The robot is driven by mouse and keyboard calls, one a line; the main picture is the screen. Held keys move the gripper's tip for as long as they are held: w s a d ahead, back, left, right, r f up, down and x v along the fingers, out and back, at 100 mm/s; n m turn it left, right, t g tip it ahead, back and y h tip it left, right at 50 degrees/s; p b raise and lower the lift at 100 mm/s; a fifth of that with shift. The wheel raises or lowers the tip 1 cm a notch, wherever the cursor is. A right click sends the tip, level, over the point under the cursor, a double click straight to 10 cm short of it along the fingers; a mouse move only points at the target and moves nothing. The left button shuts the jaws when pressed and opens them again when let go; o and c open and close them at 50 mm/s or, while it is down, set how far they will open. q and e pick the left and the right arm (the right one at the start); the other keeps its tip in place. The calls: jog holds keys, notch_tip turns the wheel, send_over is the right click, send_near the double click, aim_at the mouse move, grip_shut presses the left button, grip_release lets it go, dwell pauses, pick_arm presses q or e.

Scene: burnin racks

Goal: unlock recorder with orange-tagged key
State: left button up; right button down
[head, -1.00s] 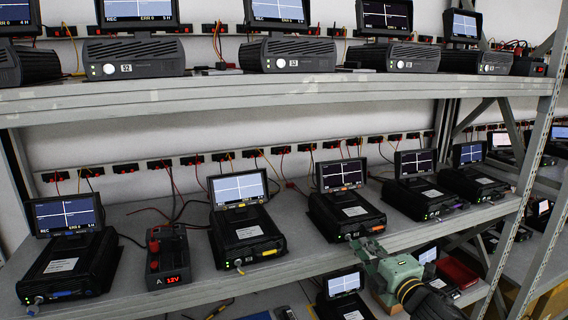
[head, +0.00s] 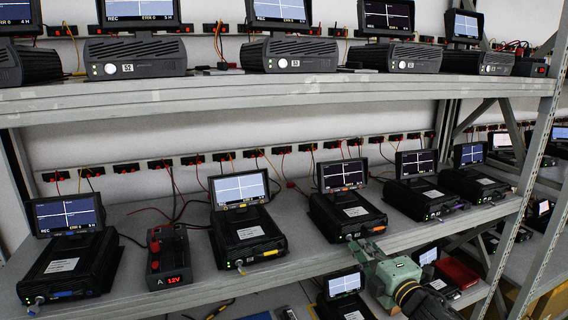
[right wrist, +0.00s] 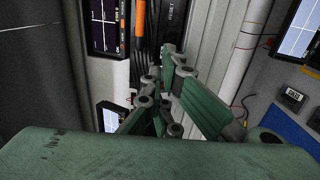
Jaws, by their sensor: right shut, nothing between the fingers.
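A black recorder with an orange label (head: 346,213) stands on the middle shelf, its lit screen raised at the back. The orange strip (right wrist: 140,18) on its front also shows in the right wrist view. A small pale lock or key end sits at its front left corner, too small to make out. My right gripper (head: 358,247) is just in front of and below that recorder's front edge, shut and empty. Its green fingers (right wrist: 163,68) point at the recorder front in the right wrist view. I cannot tell whether they touch it. No loose orange-tagged key can be made out. My left gripper is not in view.
A recorder with a yellow label (head: 247,233) and one with a blue label (head: 68,265) stand to the left, with a 12V supply box (head: 168,255) between. More recorders stand to the right and on the upper shelf.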

jog(key=shift+d+f+p, duration=0.1)
jog(key=shift+f+p, duration=0.2)
jog(key=shift+f, duration=0.3)
jog(key=shift+d, duration=0.1)
jog(key=v, duration=0.3)
jog(key=p+v, duration=0.1)
jog(key=v, duration=0.2)
jog(key=shift+w+d, duration=0.1)
jog(key=shift+d, duration=0.1)
dwell(0.3)
